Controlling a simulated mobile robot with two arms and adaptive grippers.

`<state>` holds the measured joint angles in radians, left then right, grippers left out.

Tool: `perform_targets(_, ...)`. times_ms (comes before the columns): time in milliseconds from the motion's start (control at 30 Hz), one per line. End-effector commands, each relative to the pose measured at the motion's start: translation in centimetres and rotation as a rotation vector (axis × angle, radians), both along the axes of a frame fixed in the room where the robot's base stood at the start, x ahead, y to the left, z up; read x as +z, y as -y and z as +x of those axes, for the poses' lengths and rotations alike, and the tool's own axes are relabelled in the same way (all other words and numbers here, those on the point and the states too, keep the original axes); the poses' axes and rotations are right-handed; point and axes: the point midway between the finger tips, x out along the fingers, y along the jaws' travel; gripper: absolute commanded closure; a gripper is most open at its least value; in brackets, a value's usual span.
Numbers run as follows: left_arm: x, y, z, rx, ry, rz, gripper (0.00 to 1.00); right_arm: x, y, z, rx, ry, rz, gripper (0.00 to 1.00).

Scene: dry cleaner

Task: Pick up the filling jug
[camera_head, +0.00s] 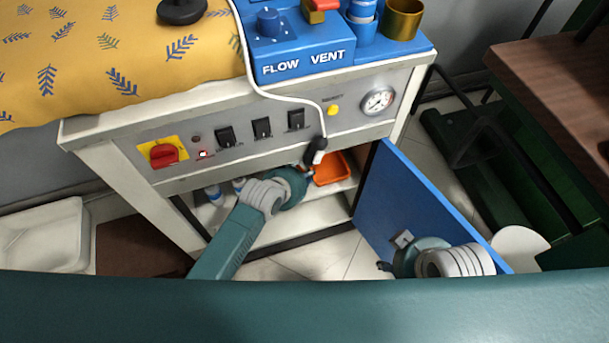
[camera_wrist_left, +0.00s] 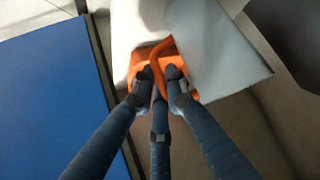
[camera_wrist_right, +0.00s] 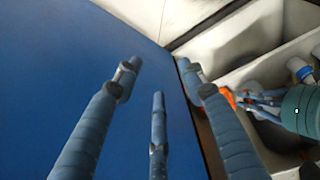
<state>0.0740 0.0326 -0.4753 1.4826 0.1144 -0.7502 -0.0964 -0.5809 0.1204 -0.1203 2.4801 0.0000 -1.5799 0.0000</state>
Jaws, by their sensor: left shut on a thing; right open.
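The orange filling jug (camera_head: 333,168) stands in the open cabinet under the ironing board, partly hidden by my left gripper. In the left wrist view the jug (camera_wrist_left: 145,54) shows its curved handle between my fingers. My left gripper (camera_head: 308,172) is shut on the jug; its fingertips (camera_wrist_left: 160,80) close around the handle. The jug appears low, at the shelf; I cannot tell whether it touches it. My right gripper (camera_head: 385,265) is open and empty beside the open blue door (camera_head: 385,200); its spread fingers (camera_wrist_right: 160,65) show in the right wrist view.
White bottles (camera_head: 214,195) stand on the shelf left of the jug. The control panel (camera_head: 250,130) overhangs the opening, with a hanging white cord (camera_head: 290,97) in front. The open door bounds the right side. A white bin (camera_head: 45,235) is at the far left.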

Motion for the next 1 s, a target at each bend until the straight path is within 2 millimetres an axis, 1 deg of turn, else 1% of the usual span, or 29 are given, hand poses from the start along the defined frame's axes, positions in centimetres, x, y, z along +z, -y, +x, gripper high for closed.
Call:
perform_targets(100,1.2,0.0,0.1,-0.001,0.003,-0.001,1.0,0.6,0.0,0.0,0.0,0.0,0.0,0.59)
perform_targets(133,1.1,0.1,-0.1,-0.001,0.001,-0.002,1.0,0.7,0.0,0.0,0.0,0.0,0.0,0.59)
perform_targets(400,1.0,1.3,-3.2,-0.002,0.0,-0.002,1.0,1.5,0.0,0.1,0.0,0.004,0.001,0.59)
perform_targets(500,1.0,1.7,-4.5,-0.001,-0.001,-0.004,1.0,1.5,0.0,0.4,0.0,0.01,0.002,0.59)
perform_targets(567,1.0,1.9,-5.3,-0.001,0.0,-0.002,1.0,1.0,0.0,0.5,0.0,0.005,0.001,0.59)
perform_targets(600,1.0,2.1,-5.9,-0.001,-0.001,-0.002,1.0,0.0,-0.1,0.8,0.0,-0.003,0.0,0.59)
perform_targets(700,1.0,2.6,-7.2,-0.001,0.0,-0.002,1.0,-1.4,-0.2,1.1,0.001,-0.011,0.001,0.59)
perform_targets(1000,1.0,4.0,-11.0,-0.001,0.001,-0.003,1.0,-4.2,-0.3,1.4,0.002,-0.028,-0.001,0.59)
